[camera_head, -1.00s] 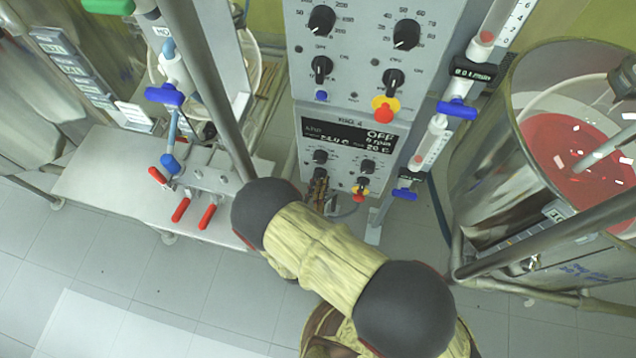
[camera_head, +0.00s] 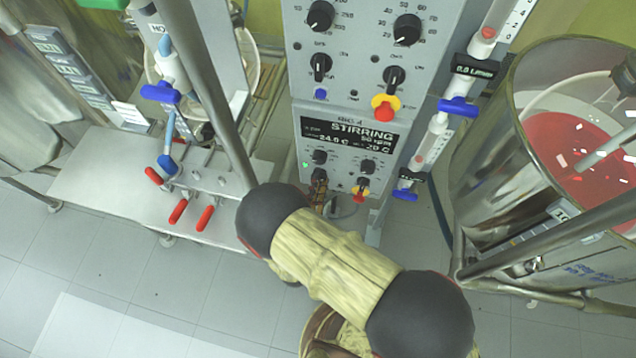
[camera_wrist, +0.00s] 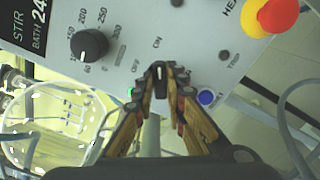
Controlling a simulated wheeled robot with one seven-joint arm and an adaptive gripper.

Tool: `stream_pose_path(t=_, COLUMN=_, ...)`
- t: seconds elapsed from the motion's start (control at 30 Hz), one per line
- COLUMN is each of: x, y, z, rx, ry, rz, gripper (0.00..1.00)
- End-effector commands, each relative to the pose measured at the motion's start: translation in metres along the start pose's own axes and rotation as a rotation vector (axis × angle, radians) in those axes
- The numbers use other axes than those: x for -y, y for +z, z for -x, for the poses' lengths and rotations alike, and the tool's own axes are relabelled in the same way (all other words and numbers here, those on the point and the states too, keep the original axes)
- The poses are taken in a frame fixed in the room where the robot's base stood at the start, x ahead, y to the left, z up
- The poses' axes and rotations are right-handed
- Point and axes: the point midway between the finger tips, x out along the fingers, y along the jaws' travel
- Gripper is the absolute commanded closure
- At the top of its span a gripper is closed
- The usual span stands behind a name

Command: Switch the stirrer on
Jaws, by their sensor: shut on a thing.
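The lower control box (camera_head: 345,135) has a dark display (camera_head: 350,135) that reads "STIRRING", with smaller rpm and temperature figures. A small black switch knob (camera_wrist: 160,78), marked OFF and ON, sits between my fingertips in the wrist view. My gripper (camera_wrist: 161,85) is shut on this knob, and its pointer is upright in that view. A green lamp (camera_wrist: 131,92) is lit beside it; the lamp also shows in the head view (camera_head: 305,164). The stir speed dial (camera_wrist: 89,45) is close by. In the head view my gripper (camera_head: 319,188) is partly hidden by my arm.
A blue button (camera_wrist: 206,97) and a red-and-yellow heating knob (camera_wrist: 272,14) lie near my fingers. A flow-meter tube with blue valves (camera_head: 458,107) stands right of the box. A jacketed vessel with red liquid (camera_head: 575,150) is farther right. Red-handled valves (camera_head: 178,211) stand left.

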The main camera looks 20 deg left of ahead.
Motion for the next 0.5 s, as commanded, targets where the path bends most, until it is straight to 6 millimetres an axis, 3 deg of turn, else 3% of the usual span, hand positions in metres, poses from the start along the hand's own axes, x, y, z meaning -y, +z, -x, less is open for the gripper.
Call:
stream_pose_path(t=0.1, x=0.0006, y=0.0003, z=0.0001, rx=0.000, ry=-0.001, rz=0.000, gripper=1.00)
stream_pose_path(t=0.13, x=0.0006, y=0.0003, z=0.0001, rx=0.000, ry=-0.001, rz=0.000, gripper=0.87)
stream_pose_path(t=0.5, x=0.0004, y=0.0001, z=0.0001, rx=0.000, ry=-0.001, rz=0.001, gripper=0.69)
